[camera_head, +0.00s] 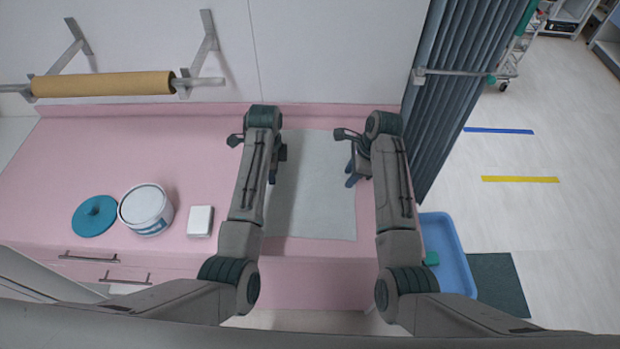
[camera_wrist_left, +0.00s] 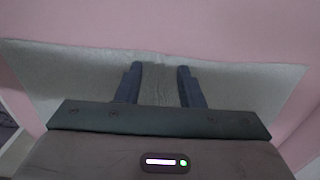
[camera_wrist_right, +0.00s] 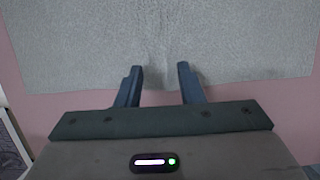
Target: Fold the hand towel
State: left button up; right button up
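The pale grey-green hand towel (camera_head: 315,190) lies spread flat on the pink counter, between and partly under my arms. My left gripper (camera_head: 273,180) is over its left side, partly hidden by my arm. In the left wrist view its fingers (camera_wrist_left: 160,68) are apart with only the towel (camera_wrist_left: 75,75) beneath them, near a towel edge. My right gripper (camera_head: 351,182) is at the towel's right edge. In the right wrist view its fingers (camera_wrist_right: 159,68) are apart, and the towel edge (camera_wrist_right: 235,88) runs across beneath them. Whether the fingertips touch the cloth I cannot tell.
On the pink counter (camera_head: 70,165) left of my arms are a teal lid (camera_head: 95,216), a white tub (camera_head: 146,209) and a small white block (camera_head: 200,221). A grey curtain (camera_head: 440,90) hangs at right. A blue tray (camera_head: 450,255) is beyond the counter's right side.

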pick_arm(q)
grip_shut()
pick_arm(e)
grip_shut()
jog(key=shift+r, duration=0.1)
